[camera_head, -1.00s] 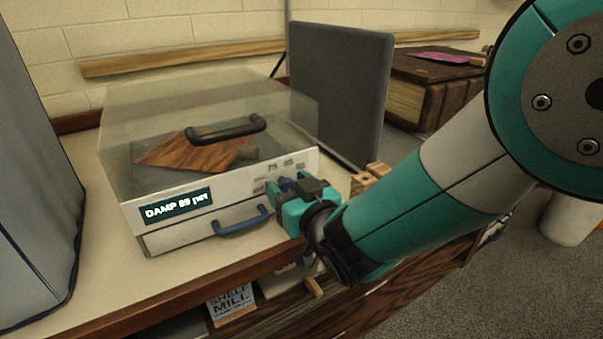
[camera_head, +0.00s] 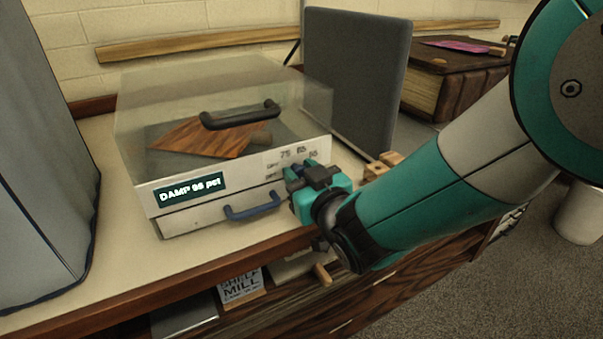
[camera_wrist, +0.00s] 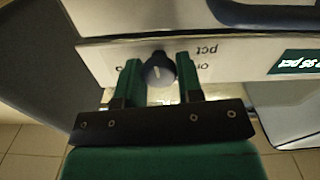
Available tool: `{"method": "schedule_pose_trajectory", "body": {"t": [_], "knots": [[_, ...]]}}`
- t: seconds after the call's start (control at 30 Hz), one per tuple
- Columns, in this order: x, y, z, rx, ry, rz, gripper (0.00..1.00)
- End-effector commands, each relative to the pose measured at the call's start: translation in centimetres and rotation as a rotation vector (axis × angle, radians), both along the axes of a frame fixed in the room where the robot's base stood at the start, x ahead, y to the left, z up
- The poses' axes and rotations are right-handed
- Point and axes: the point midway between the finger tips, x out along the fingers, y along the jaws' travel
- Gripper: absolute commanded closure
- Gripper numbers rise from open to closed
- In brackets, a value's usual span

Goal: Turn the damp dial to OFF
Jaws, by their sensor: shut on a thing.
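The damp dial (camera_wrist: 158,71) is a dark round knob with a pale pointer line, on the white front panel of the clear-lidded box (camera_head: 225,115). In the wrist view my gripper (camera_wrist: 159,76) has its two green fingers on either side of the dial, shut on it. In the head view my gripper (camera_head: 299,176) is at the panel's right end and hides the dial. Printed numbers such as 75 and 85 show above it; OFF cannot be read clearly.
A blue drawer handle (camera_head: 252,207) sticks out left of my gripper. A black lid handle (camera_head: 240,115) is above. A grey upright panel (camera_head: 355,75) stands behind, small wooden blocks (camera_head: 383,166) to the right, and a grey covered shape (camera_head: 45,170) at left.

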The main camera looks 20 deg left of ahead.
Motion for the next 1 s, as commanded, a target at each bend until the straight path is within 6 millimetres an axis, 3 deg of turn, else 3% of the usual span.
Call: {"method": "schedule_pose_trajectory", "body": {"t": [1.0], "knots": [[-0.21,0.14,0.07,-0.611,-0.713,0.001,0.90]]}}
